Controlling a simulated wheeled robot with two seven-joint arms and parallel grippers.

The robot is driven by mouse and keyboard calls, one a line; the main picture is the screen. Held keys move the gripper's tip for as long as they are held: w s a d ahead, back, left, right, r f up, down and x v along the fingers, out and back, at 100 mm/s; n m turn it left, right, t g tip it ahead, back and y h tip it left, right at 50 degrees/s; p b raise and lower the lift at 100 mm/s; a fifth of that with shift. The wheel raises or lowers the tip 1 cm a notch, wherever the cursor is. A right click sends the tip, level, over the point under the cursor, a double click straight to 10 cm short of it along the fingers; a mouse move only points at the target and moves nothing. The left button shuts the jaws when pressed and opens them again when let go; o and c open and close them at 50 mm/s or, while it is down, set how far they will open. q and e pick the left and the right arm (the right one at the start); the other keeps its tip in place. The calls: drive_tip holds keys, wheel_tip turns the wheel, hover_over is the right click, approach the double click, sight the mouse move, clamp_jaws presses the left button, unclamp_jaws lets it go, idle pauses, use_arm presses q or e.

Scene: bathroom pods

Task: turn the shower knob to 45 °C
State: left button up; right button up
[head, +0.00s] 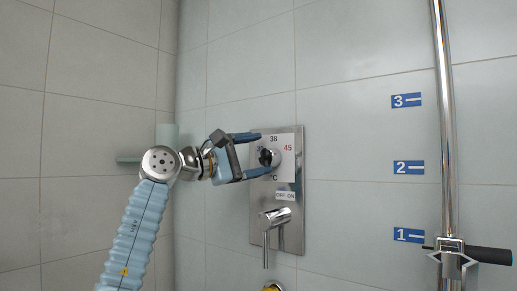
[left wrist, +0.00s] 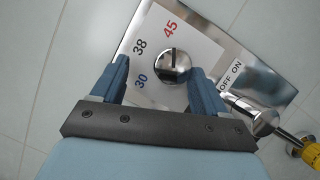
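The round chrome shower knob (head: 268,157) sits on a steel wall plate (head: 290,225) with a white scale card marked 30, 38 and 45. It also shows in the left wrist view (left wrist: 173,68), with a dark mark on its upper part, on the side towards the red 45 (left wrist: 171,29). My left gripper (head: 264,154) is open, with one blue finger on each side of the knob. In the left wrist view the fingers (left wrist: 160,66) flank the knob with gaps, and no firm grip shows. My right gripper is not in view.
A chrome OFF-ON lever (head: 275,217) sits below the knob on the same plate. A yellow-ringed fitting (head: 272,287) shows below the plate. A vertical chrome rail (head: 444,130) with a black-handled bracket (head: 488,255) stands right, beside blue labels 1 to 3.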

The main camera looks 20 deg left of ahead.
use_arm(q)
drive_tip(key=r+b+v, duration=0.1)
drive_tip(key=b+v, duration=0.2)
drive_tip(key=v, duration=0.9)
drive_tip(key=shift+s+a, duration=0.15)
drive_tip(key=shift+a, duration=0.4)
drive_tip(key=shift+f, duration=0.1)
